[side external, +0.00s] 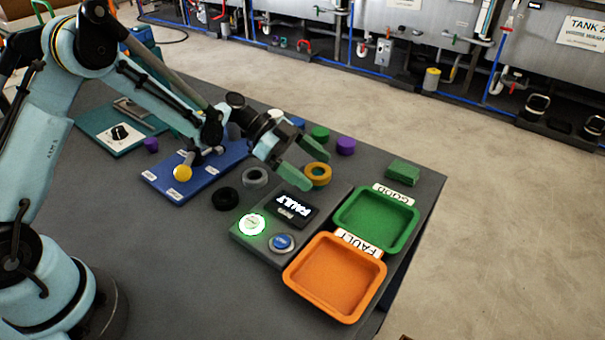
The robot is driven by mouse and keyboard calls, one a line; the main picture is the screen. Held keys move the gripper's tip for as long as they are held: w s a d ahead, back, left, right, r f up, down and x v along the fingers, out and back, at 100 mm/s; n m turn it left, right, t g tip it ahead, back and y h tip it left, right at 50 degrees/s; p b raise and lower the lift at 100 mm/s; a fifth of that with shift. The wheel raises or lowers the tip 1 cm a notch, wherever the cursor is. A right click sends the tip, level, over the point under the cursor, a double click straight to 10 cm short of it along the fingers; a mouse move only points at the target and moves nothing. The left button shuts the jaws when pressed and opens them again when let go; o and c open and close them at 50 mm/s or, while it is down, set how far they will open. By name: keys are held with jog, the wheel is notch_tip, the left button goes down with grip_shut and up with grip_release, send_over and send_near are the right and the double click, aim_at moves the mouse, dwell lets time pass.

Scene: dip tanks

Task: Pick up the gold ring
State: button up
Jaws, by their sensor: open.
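The gold ring (318,175) lies on the grey table to the right of my gripper, beyond the dark display. My gripper (313,181) has green fingertips and is open. Part of the ring's left side is hidden behind the fingers.
A black ring (225,198) and a grey ring (255,177) lie to the left. A purple piece (346,146) and a green cylinder (320,133) stand behind. A control box (262,238) reads FAULT. A green tray (411,234) and an orange tray (292,277) sit at the front right.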

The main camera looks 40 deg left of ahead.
jog(key=shift+c, duration=0.4)
jog(key=c, duration=1.4)
jog(key=shift+o, duration=0.2)
jog(key=shift+r, duration=0.15)
